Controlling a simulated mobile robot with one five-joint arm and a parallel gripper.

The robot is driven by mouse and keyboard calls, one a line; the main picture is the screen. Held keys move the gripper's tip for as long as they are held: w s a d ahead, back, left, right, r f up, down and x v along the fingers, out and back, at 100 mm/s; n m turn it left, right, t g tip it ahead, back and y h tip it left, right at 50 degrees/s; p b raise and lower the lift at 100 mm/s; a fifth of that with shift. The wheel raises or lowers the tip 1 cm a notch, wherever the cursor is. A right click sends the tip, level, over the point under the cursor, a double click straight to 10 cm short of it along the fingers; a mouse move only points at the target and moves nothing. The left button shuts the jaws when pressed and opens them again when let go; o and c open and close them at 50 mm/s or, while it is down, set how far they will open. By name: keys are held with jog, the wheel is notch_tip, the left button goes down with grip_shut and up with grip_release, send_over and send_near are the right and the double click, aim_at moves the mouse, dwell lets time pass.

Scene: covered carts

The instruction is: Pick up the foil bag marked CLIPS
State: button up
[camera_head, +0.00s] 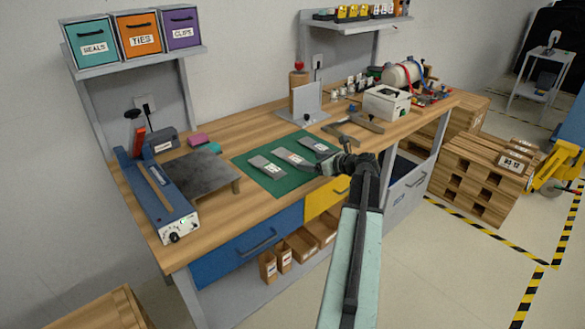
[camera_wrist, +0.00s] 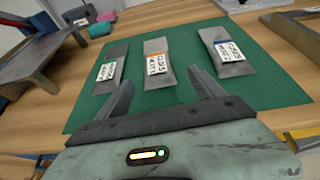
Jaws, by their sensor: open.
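Three grey foil bags lie apart in a row on a green mat (camera_head: 250,181). The left bag (camera_head: 276,174) has a green-edged label in the wrist view (camera_wrist: 117,51). The middle bag (camera_head: 284,152) has an orange-edged label there (camera_wrist: 156,46). The right bag (camera_head: 308,141) has a blue-edged label there (camera_wrist: 233,70). The label words are too small to read surely, so I cannot tell which is marked CLIPS. My gripper (camera_head: 322,167) is open and empty at the mat's right front side. In the wrist view its fingers (camera_wrist: 161,76) point toward the middle bag.
A dark metal plate on legs (camera_head: 195,175) and a blue sealer (camera_head: 165,205) stand left of the mat. A bracket (camera_head: 355,127) and white box (camera_head: 386,104) are behind right. Bins marked SEALS (camera_head: 90,45), TIES (camera_head: 140,38) and CLIPS (camera_head: 181,28) sit on a shelf.

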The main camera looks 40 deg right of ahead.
aim_at(297, 159)
jog(key=shift+b+x, duration=0.45)
jog(key=shift+x, duration=0.8)
jog(key=shift+w, duration=0.25)
jog(key=b+x, duration=0.1)
jog(key=x, duration=0.4)
jog(key=shift+a+r, duration=0.15)
jog(key=shift+r, duration=0.15)
jog(key=c, duration=1.5)
